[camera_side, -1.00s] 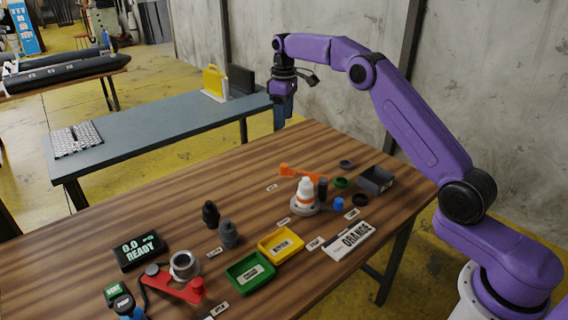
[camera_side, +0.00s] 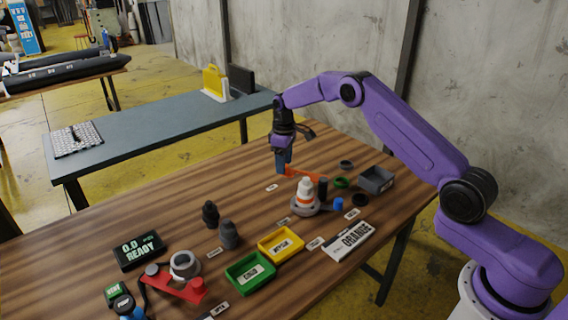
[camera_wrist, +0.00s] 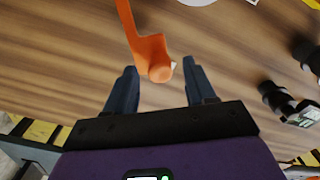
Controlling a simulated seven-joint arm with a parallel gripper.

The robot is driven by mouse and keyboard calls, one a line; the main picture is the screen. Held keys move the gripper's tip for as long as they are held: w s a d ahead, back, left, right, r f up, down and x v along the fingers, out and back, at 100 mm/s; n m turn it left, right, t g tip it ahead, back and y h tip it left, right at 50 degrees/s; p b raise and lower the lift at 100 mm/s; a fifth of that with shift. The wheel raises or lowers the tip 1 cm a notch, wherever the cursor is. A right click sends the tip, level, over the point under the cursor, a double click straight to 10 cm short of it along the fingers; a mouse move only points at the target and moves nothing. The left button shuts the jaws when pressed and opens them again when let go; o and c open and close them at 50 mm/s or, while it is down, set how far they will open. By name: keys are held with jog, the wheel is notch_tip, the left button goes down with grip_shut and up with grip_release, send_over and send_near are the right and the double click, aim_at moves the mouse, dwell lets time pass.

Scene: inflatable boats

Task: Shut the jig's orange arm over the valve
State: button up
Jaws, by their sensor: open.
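The jig's orange arm (camera_side: 303,174) points left behind the valve and does not lie over it. The valve (camera_side: 305,190), white with an orange band, stands upright in the jig's round grey base (camera_side: 303,209). My gripper (camera_side: 284,171) is open and points down at the orange arm's free end. In the wrist view, the knob end of the orange arm (camera_wrist: 152,52) lies between the two open fingers (camera_wrist: 161,72). I cannot tell whether either finger touches it. In the side view my fingers hide part of the arm's tip.
A dark cylinder (camera_side: 323,188) and a blue knob (camera_side: 338,204) are close by the valve. Two dark valves (camera_side: 229,236) stand front left. The wood left of my gripper is mostly clear.

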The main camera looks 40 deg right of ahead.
jog(key=shift+f, duration=0.45)
grip_shut()
jog(key=shift+s+a, duration=0.1)
jog(key=shift+a, duration=0.05)
jog(key=s+a+n, duration=0.6)
jog(key=s+n, duration=0.5)
jog(key=n, duration=0.1)
jog(key=shift+s+a+r, duration=0.1)
jog(key=shift+s, duration=0.05)
dwell(0.6)
